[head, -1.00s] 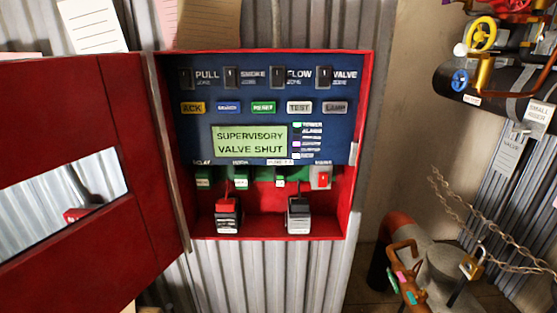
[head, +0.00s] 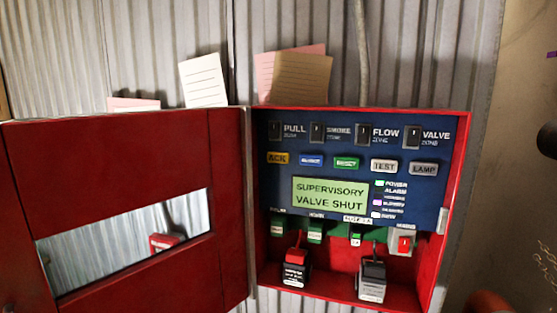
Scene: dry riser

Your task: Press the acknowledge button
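The yellow acknowledge button, marked ACK (head: 278,158), sits at the left end of the button row on the blue panel (head: 340,165) inside the red alarm cabinet. To its right are a blue button (head: 311,160), a green button (head: 346,163), a grey TEST button (head: 384,166) and a grey LAMP button (head: 423,169). The lit display (head: 330,194) reads SUPERVISORY VALVE SHUT. Neither of my grippers shows in the head view.
The red cabinet door (head: 120,215) with a window stands open to the left. Two batteries (head: 296,269) (head: 372,279) sit in the cabinet's bottom. Paper sheets (head: 204,82) stick up above the cabinet. A corrugated metal wall (head: 430,60) is behind.

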